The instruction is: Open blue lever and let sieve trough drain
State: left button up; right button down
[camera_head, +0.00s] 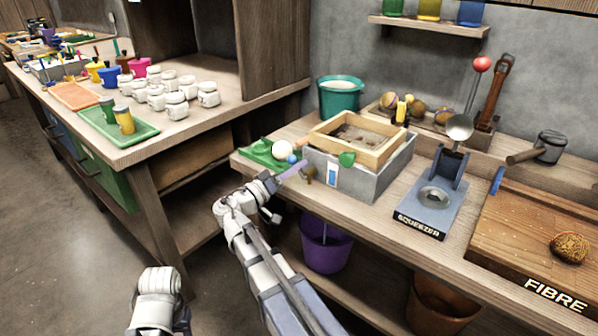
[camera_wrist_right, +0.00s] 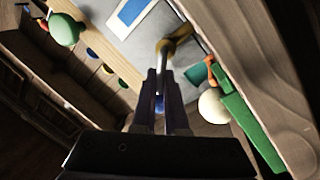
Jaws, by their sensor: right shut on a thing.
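The sieve trough is a grey box (camera_head: 352,180) on the bench, with a wooden sieve frame (camera_head: 350,136) on top and a blue panel (camera_head: 332,176) on its front. A brass tap (camera_head: 311,175) juts from its front left; it also shows in the right wrist view (camera_wrist_right: 176,44). A thin lever runs from the tap between my right fingers, with a bit of blue (camera_wrist_right: 159,98) showing there. My right gripper (camera_head: 294,170) is shut on this lever, its purple fingers close to the tap. My left gripper is out of view; only a white arm part shows at bottom left.
A purple bucket (camera_head: 327,245) stands on the shelf below the bench edge. A green holder with a white ball (camera_head: 282,150) lies left of the trough. The squeezer (camera_head: 433,195) stands to the right. A teal bucket (camera_head: 341,96) stands behind.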

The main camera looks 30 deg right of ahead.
jog(key=n, duration=0.2)
jog(key=f+n+t+b, duration=0.1)
jog(key=n, duration=0.1)
jog(key=w+n+b, duration=0.1)
jog(key=n, duration=0.2)
jog(key=shift+a+f+t, duration=0.2)
jog(key=shift+f+t, duration=0.15)
jog(key=shift+t, duration=0.05)
jog(key=shift+n, duration=0.3)
jog(key=c, duration=0.9)
grip_release()
jog(key=shift+c, duration=0.2)
jog(key=b+v, duration=0.2)
jog(key=v, duration=0.6)
